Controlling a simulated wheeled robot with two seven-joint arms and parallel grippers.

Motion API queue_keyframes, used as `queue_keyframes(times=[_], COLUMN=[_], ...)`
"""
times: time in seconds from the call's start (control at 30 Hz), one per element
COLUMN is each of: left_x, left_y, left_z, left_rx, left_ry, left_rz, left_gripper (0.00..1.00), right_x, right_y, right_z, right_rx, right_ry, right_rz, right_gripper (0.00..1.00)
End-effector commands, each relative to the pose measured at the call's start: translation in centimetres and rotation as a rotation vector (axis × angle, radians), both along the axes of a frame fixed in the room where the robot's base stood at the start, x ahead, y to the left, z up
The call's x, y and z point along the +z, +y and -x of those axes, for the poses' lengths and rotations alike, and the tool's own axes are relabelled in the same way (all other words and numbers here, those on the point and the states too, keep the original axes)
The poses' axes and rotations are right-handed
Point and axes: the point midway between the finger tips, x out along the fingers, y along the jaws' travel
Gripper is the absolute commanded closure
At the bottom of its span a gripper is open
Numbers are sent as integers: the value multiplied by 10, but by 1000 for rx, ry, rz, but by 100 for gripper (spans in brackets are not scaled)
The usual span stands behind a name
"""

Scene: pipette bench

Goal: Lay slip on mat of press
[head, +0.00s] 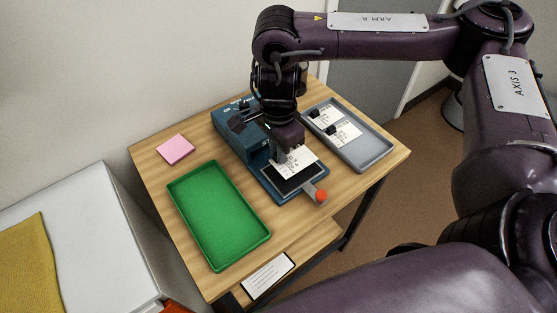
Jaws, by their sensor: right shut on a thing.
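The blue press (235,135) stands in the middle of the wooden table, with a dark mat (288,188) on its base and a lever with an orange knob (321,196) at the front. My right gripper (284,158) points down over the press and is shut on a white printed slip (298,163). The slip is over the rear part of the mat, tilted in the picture. I cannot tell whether it touches the mat. The fingertips are partly hidden by the gripper body. My left gripper is not in view.
A grey tray (373,153) right of the press holds more white slips (346,134) with black blocks on them. A green tray (218,215) lies left of the press. A pink pad (175,150) lies at the back left. Bare tabletop separates these.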

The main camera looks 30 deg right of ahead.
Motion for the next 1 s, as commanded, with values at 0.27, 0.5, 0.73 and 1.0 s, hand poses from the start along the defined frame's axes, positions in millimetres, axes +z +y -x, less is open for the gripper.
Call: queue_keyframes(times=[0.27, 0.5, 0.73, 1.0], left_x=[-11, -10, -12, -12], left_y=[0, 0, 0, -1], left_z=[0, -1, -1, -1], left_rx=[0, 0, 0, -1], left_ry=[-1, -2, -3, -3], left_rz=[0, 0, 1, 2], left_gripper=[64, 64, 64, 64], right_x=[-35, -35, -37, -37], right_y=[0, 0, 0, 0], right_z=[1, 0, 0, 0], right_rx=[-2, -1, -1, -1], right_ry=[2, 1, 1, 1], right_rz=[-1, 0, 0, 0], right_gripper=[100, 100, 75, 65])
